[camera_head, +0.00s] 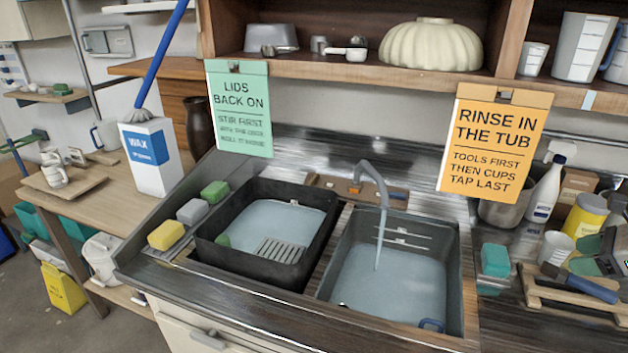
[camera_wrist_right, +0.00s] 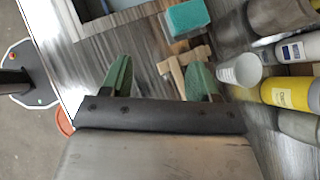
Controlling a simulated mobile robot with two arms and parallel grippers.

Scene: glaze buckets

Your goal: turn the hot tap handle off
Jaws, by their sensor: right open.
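The grey gooseneck tap (camera_head: 372,178) stands behind the right-hand sink basin (camera_head: 452,280). A thin stream of water (camera_head: 379,240) falls from its spout into the basin. A brown wooden strip (camera_head: 322,182) lies at the tap's foot with small fittings on it; I cannot tell which is the hot handle. My right gripper (camera_head: 582,256), with green fingers, is at the right edge of the head view, over the right counter and well away from the tap. In the right wrist view the gripper (camera_wrist_right: 162,80) is open and empty. My left gripper is out of view.
A black tub (camera_head: 208,250) with water fills the left basin. An orange sign (camera_head: 493,140) hangs right of the tap, a green sign (camera_head: 240,110) to its left. A teal sponge (camera_head: 495,260), a wooden rack (camera_head: 560,298), a white cup (camera_head: 553,248) and a spray bottle (camera_head: 545,190) crowd the right counter.

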